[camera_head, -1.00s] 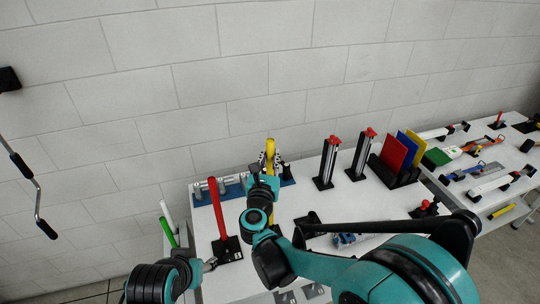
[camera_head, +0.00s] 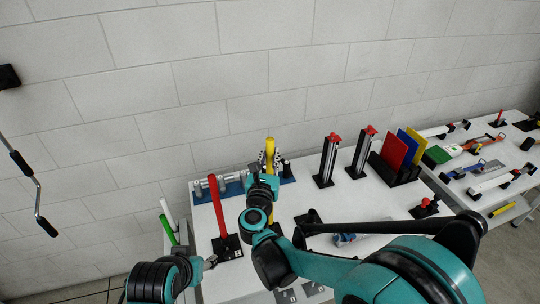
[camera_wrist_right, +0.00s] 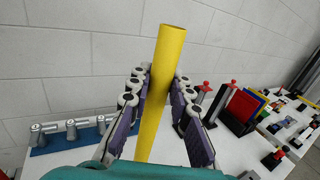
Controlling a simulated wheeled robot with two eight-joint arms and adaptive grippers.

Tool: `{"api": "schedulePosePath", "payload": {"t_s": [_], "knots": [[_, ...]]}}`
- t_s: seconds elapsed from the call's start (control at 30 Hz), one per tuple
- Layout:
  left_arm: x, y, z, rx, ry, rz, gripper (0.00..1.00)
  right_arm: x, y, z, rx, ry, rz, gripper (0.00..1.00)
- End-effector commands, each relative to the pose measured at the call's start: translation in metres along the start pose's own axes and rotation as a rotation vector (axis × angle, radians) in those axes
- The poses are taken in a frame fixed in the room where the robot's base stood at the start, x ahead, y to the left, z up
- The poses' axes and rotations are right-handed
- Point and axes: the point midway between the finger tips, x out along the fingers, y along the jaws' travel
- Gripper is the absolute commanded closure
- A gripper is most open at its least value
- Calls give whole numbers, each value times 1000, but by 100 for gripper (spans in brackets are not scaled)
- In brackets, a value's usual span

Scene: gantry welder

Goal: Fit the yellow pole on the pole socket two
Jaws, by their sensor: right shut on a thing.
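The yellow pole (camera_head: 270,148) stands near upright in my right gripper (camera_head: 266,165), and its upper end sticks out above the fingers. In the right wrist view the pole (camera_wrist_right: 165,70) is between the two finger pads, which are shut on it. My right arm hides most of the lower pole. A dark base (camera_head: 275,229) shows partly behind my right arm; I cannot tell whether the pole touches it. A red pole (camera_head: 217,205) stands in a black numbered socket (camera_head: 228,248) to the left. My left gripper (camera_head: 210,263) is beside that socket, its jaws unclear.
A blue rack with grey fittings (camera_head: 232,185) lies at the table's back edge. Two dark uprights with red tops (camera_head: 328,160) and a holder with coloured plates (camera_head: 395,175) stand to the right. White and green poles (camera_head: 168,228) lean at the left table edge.

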Motion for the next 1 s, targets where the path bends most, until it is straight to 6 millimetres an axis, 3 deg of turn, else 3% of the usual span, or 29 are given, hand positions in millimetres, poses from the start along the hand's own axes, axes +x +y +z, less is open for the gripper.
{"api": "schedulePosePath", "payload": {"t_s": [0.37,1.0], "knots": [[2,0,1,0,0,0,48,0,0,-2,0,0,0,100],[21,0,15,0,0,0,48,0,0,-28,0,0,0,100]]}}
